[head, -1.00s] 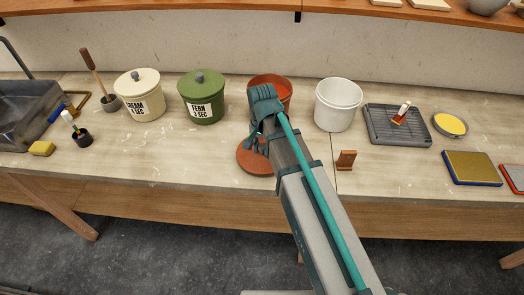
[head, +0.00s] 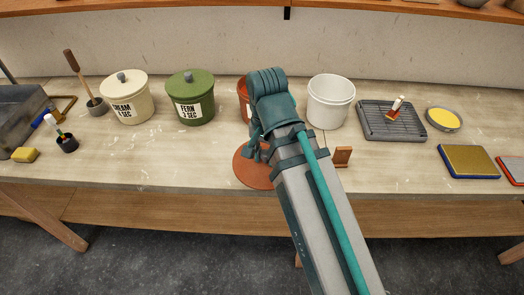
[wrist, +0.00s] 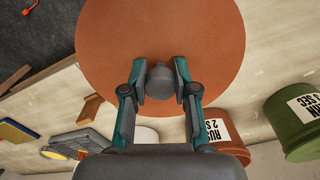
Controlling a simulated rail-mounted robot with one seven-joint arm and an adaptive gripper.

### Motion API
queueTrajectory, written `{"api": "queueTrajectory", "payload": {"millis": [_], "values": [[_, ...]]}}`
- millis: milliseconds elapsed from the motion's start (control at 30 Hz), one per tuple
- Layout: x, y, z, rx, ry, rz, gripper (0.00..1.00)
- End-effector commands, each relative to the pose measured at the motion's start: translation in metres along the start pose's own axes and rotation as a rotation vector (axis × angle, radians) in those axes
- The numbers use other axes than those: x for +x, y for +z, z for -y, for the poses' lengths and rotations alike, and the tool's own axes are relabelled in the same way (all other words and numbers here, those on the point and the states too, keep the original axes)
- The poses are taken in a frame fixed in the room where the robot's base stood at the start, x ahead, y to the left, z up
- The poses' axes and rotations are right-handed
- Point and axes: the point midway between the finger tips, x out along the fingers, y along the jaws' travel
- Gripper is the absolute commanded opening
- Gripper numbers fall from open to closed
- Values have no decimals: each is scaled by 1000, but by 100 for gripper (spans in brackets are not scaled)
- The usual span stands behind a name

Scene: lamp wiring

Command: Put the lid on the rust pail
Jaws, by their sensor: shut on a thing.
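The rust lid (head: 246,172) is a flat terracotta disc with a grey knob (wrist: 161,84). It lies level in front of the rust pail (head: 242,97) and seems slightly above the bench. My gripper (wrist: 160,80) is shut on the knob, one finger on each side; in the head view my arm mostly hides it. The rust pail is open and stands between the green pail and the white pail, partly behind my arm. Its label shows in the wrist view (wrist: 212,126).
The green pail (head: 190,100) and cream pail (head: 125,100), both lidded, stand left of the rust pail. An open white pail (head: 330,105) stands close on its right. A small brown stand (head: 343,156) is right of my arm. A grey rack (head: 388,125) is farther right.

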Motion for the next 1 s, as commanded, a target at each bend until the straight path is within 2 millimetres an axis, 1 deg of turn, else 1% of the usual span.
{"api": "queueTrajectory", "payload": {"millis": [67,167,233,300,367,500,567,600,667,700,767,800,900,1000], "values": [[-5,3,-4,3,0,0,0],[-13,1,-6,11,1,1,0],[-22,-6,-6,20,1,1,0],[-34,-22,1,33,1,1,0],[-47,-42,11,45,2,2,0],[-68,-97,38,64,2,2,0],[-74,-121,49,68,2,3,0],[-78,-137,56,71,2,2,0],[-82,-161,68,72,2,3,0],[-85,-178,75,72,2,2,0],[-87,-202,86,71,2,3,0],[-89,-218,93,69,2,2,0],[-90,-253,110,62,2,2,0],[-88,-281,125,52,1,1,0]]}}
